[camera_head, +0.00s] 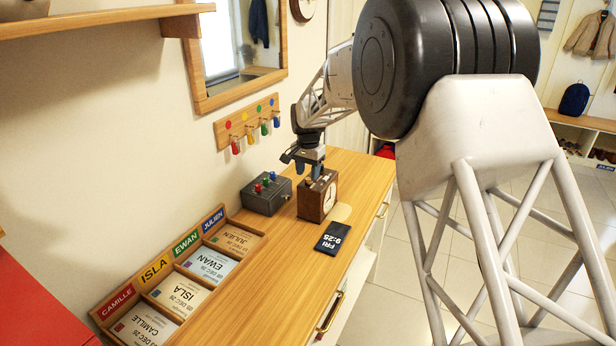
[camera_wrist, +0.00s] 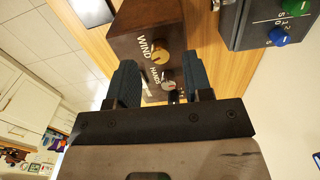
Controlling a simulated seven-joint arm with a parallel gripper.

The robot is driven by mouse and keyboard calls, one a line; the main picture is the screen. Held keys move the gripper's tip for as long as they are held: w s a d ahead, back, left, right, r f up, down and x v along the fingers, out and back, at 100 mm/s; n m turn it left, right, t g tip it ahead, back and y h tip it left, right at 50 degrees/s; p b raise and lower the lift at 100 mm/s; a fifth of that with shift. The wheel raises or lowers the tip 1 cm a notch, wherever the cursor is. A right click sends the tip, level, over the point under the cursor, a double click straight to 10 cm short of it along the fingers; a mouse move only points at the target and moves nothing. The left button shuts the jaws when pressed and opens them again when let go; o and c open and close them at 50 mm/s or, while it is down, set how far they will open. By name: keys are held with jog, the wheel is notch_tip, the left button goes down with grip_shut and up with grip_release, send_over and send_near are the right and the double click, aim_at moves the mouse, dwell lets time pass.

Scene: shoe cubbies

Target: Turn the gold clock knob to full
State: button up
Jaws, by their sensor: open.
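The brown wooden clock (camera_head: 312,203) stands on the wooden counter, its white face toward the right. In the wrist view its top (camera_wrist: 138,22) shows a gold knob (camera_wrist: 160,57) beside the word WIND. A smaller silver knob (camera_wrist: 168,86) with a red mark sits beside the word HANDS. My gripper (camera_head: 307,167) is above the clock, pointing down. In the wrist view my gripper (camera_wrist: 159,64) is open, one dark blue finger on each side of the knobs. The gold knob lies between or just beyond the fingertips, with visible gaps. Contact with the clock cannot be told.
A dark grey box (camera_head: 266,196) with red, green and blue knobs stands close left of the clock. A black FRI 9:25 card (camera_head: 333,238) lies in front. A wooden tray (camera_head: 168,254) of name cards is at left. Hooks (camera_head: 248,121) hang on the wall behind.

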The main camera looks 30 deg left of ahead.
aim_at(309, 179)
jog(key=shift+r, duration=2.65)
jog(key=shift+d+r, duration=0.1)
jog(key=shift+d, duration=0.1)
jog(key=s+d+r, duration=0.4)
jog(key=d+r, duration=0.1)
jog(key=d, duration=0.7)
jog(key=s+d+r+t, duration=0.1)
jog(key=s+d+r, duration=0.3)
jog(key=d, duration=0.9)
jog(key=s+d+r, duration=0.5)
jog(key=d, duration=0.7)
jog(key=s+d+f, duration=0.3)
jog(key=s+d, duration=0.9)
jog(key=s, duration=0.3)
jog(key=s+d+f+t, duration=0.1)
jog(key=s+d+f, duration=0.2)
jog(key=s+d, duration=0.9)
jog(key=s, duration=0.4)
jog(key=shift+s+f+t, duration=0.25)
jog(key=shift+f+t, duration=0.05)
